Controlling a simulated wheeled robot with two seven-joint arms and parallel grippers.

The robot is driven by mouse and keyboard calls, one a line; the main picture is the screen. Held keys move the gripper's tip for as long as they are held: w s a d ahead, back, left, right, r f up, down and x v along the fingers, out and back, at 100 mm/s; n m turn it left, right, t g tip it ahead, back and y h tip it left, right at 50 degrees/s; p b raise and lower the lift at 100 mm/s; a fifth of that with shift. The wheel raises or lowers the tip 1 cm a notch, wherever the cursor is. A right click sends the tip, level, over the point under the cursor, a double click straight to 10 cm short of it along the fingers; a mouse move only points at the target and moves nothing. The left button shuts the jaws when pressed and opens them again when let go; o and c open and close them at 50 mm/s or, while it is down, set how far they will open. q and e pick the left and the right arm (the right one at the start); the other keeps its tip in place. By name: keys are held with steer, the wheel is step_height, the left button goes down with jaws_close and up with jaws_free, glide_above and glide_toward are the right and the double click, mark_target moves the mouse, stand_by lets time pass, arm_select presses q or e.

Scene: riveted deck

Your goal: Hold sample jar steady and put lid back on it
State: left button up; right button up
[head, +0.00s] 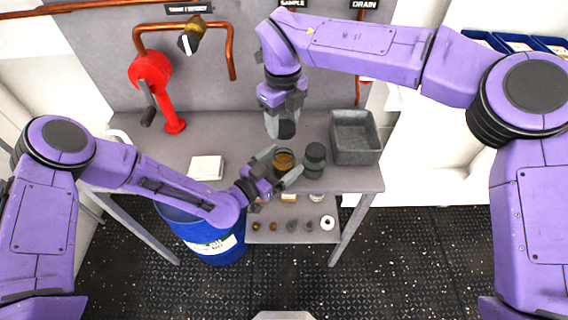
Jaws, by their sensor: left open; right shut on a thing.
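The sample jar (284,161) is open-topped with amber-brown contents and stands on the grey bench. My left gripper (278,167) is open, with its fingers on either side of the jar. Whether they touch it I cannot tell. My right gripper (284,117) points down and is shut on a dark round lid (287,130). The lid is apart from the jar, appearing just behind and above it in the picture. The jar's lower part is partly hidden by my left gripper.
A dark green lidded jar (315,157) stands close to the right of the sample jar. A grey open bin (371,155) is farther right. A white pad (206,168) lies to the left. A red hand pump (160,88) stands back left. A blue drum (222,247) is below.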

arm_select(q)
steer(key=shift+s+r, duration=0.1)
steer(key=shift+s, duration=0.05)
arm_select(e)
steer(key=shift+s+r, duration=0.1)
arm_select(q)
steer(key=shift+c, duration=1.2)
steer(key=c, duration=1.3)
steer(key=shift+o, duration=0.2)
arm_select(e)
steer(key=shift+f, duration=2.5)
steer(key=shift+a+f, duration=0.1)
steer(key=shift+f, duration=0.8)
steer(key=shift+f, duration=0.6)
